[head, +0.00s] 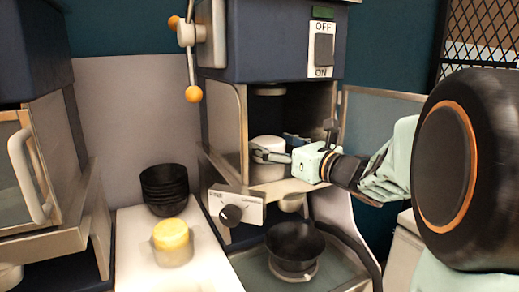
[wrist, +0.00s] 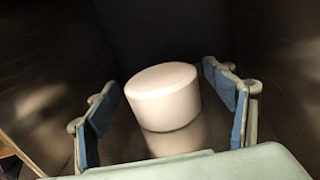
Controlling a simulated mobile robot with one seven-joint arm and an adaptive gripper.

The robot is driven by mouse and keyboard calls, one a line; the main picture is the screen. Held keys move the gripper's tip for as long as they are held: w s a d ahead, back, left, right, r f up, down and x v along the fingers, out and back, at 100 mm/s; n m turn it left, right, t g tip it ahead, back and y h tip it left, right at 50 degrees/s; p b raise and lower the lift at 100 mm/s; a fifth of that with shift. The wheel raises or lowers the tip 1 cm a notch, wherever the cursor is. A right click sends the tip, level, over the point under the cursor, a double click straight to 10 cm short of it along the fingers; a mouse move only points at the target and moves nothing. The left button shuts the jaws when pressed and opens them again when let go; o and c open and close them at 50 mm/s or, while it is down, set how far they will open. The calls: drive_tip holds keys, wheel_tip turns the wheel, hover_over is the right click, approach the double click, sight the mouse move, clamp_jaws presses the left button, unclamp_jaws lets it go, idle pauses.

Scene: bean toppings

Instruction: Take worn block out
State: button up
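A white cylindrical block (head: 267,172), likely the worn block, stands upright inside the open compartment of the dark blue machine (head: 270,45). In the wrist view the block (wrist: 163,97) sits between the two blue-padded fingers of my gripper (wrist: 165,105). Gaps show on both sides, so the gripper is open and not clamped on it. In the head view my gripper (head: 275,147) reaches into the compartment from the right, and its fingers partly cover the block's upper part. The block's far side is hidden.
A yellow block (head: 172,238) stands on the white counter (head: 135,265), with stacked black bowls (head: 165,190) behind it. A black bowl (head: 295,243) sits below the compartment. The compartment walls are close to my gripper. An open door panel (head: 375,118) stands at right.

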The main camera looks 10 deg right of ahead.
drive_tip(key=c, duration=1.2)
drive_tip(key=shift+o, duration=0.2)
drive_tip(key=shift+r+b, duration=0.35)
drive_tip(key=shift+b, duration=0.1)
